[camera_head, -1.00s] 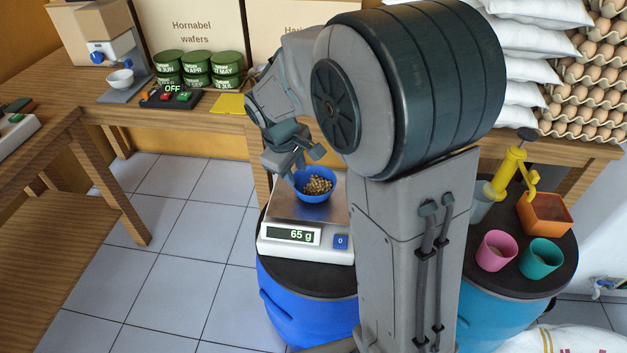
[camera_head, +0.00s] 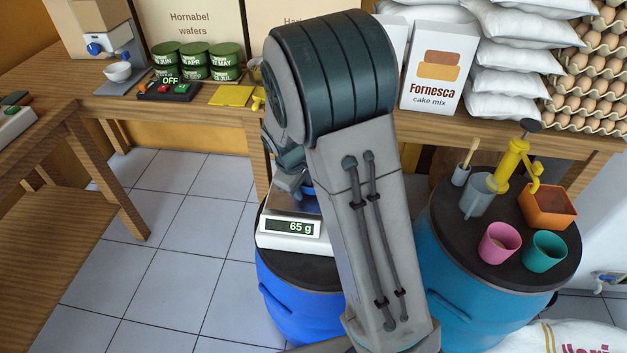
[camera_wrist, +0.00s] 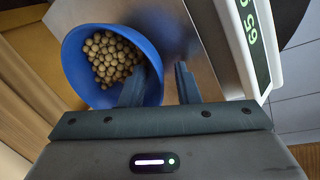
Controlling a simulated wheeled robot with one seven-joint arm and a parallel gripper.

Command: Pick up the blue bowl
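The blue bowl (camera_wrist: 70,62) holds round tan pieces and sits on the steel pan of a scale. In the head view only a bit of the bowl (camera_head: 309,190) shows beside my arm. The scale (camera_head: 290,236) reads 65 g. In the wrist view my gripper (camera_wrist: 160,82) is open with its fingers on either side of the bowl's near-right wall: one finger is over the inside, the other outside above the pan. A gap shows between the outer finger and the wall. My gripper also shows partly in the head view (camera_head: 292,184).
The scale stands on a blue barrel (camera_head: 300,305). A teal barrel (camera_head: 455,265) to the right holds a pink cup (camera_head: 499,243), a teal cup (camera_head: 544,251), an orange container (camera_head: 547,208) and a yellow pump (camera_head: 512,165). The wooden counter (camera_head: 225,112) behind bears tins and boxes.

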